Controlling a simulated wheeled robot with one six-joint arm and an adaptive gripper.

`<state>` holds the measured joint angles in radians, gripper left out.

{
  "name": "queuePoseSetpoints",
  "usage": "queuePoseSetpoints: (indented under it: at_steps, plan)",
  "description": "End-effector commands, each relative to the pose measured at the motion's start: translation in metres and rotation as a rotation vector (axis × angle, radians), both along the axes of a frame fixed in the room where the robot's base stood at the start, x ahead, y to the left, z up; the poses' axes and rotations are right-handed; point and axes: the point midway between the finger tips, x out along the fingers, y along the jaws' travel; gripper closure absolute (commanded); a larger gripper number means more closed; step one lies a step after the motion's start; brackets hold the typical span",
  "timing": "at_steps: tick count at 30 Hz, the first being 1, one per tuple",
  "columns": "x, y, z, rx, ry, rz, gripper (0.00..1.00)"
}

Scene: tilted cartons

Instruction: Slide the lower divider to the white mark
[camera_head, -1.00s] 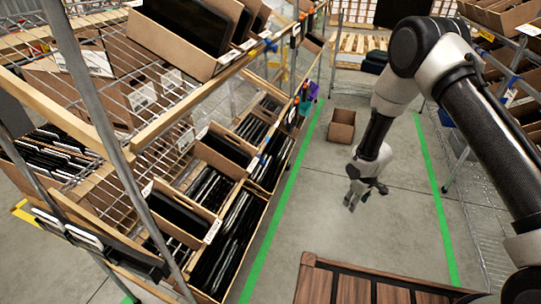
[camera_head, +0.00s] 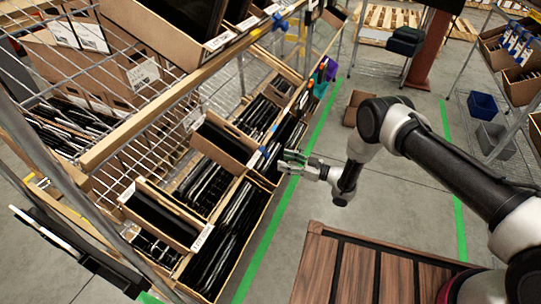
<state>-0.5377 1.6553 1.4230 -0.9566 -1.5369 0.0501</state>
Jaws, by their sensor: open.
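My gripper (camera_head: 284,162) is open, in front of the lower level of the left shelf rack, with its fingers pointing left toward the cartons. A small blue piece (camera_head: 262,151), which may be the lower divider, sits on the lower front edge just left of my fingertips. I cannot tell whether they touch. Another blue piece (camera_head: 281,22) sits on the upper front rail. A white label (camera_head: 254,159) shows close to the lower blue piece, and another white label (camera_head: 202,238) is on a nearer carton. I cannot tell which white patch is the mark.
Tilted cartons (camera_head: 228,147) with dark flat items fill the lower level. Wire mesh and a wooden rail (camera_head: 165,115) lie above them. A slatted wooden top (camera_head: 360,270) is in front of me. A carton (camera_head: 357,106) stands on the floor. The aisle between green lines is mostly clear.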

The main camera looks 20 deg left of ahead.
Motion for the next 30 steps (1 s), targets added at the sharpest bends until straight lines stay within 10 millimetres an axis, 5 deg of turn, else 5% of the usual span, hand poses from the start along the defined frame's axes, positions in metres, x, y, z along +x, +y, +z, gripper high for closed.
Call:
queuePoseSetpoints:
  at_steps: [12, 23, 30]
  plan:
    - [0.004, 0.063, -0.001, -0.001, 0.001, 0.001, 0.49]
    - [0.005, 0.072, -0.001, -0.003, 0.002, -0.001, 0.49]
    - [0.006, 0.072, 0.0, -0.003, 0.002, -0.001, 0.87]
